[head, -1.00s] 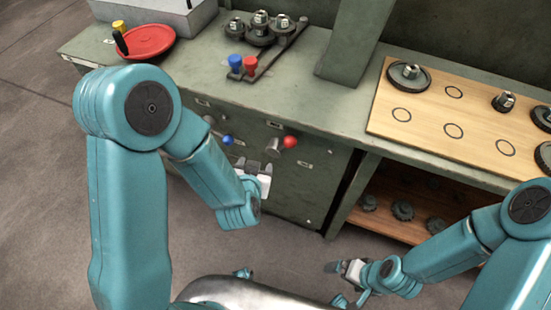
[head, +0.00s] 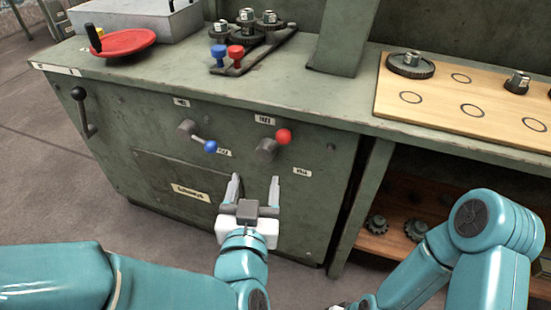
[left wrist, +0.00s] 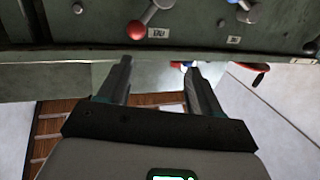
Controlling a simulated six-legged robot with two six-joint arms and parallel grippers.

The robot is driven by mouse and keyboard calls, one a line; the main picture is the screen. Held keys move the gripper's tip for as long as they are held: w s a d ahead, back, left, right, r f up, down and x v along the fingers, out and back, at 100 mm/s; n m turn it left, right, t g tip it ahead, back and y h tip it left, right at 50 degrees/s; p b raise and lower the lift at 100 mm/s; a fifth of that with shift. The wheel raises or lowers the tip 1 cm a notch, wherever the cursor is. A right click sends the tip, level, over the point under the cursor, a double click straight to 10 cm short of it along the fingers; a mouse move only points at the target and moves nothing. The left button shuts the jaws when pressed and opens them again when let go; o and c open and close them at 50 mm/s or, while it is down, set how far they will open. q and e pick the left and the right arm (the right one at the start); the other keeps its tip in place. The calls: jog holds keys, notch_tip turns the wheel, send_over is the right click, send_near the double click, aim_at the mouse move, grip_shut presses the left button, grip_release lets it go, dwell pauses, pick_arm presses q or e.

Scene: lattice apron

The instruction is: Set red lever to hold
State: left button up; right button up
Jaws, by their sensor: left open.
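The red lever (head: 268,148) is on the green cabinet front, its grey arm rising up and right to a red ball knob (head: 284,136). One small white label is above it and another below right; their lettering is too small to read surely. My left gripper (head: 255,182) is open and empty, fingers pointing at the cabinet front, below the red lever and apart from it. In the left wrist view the red knob (left wrist: 137,30) shows beyond the open fingers (left wrist: 158,66). My right gripper (head: 338,306) barely shows at the bottom edge; its jaws are unclear.
A blue-knobbed lever (head: 202,141) sits left of the red one, and a black crank handle (head: 82,110) farther left. On the bench are a red handwheel (head: 124,42), upright blue and red knobs, gears and a wooden board (head: 440,110). An open shelf is at right.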

aim_at(283, 142)
pick_arm(q)
jog(key=shift+m+h, duration=0.4)
jog(key=shift+h, duration=0.4)
jog(key=w+d, duration=0.1)
jog(key=w, duration=0.3)
jog(key=w+d, duration=0.2)
jog(key=w, duration=0.3)
jog(key=w+d+f+p, duration=0.1)
jog(key=w+d, duration=0.1)
jog(key=w, duration=0.3)
jog(key=shift+w, duration=0.25)
pick_arm(e)
jog(key=shift+s+a+f, duration=0.25)
jog(key=shift+s, duration=0.05)
pick_arm(q)
grip_shut()
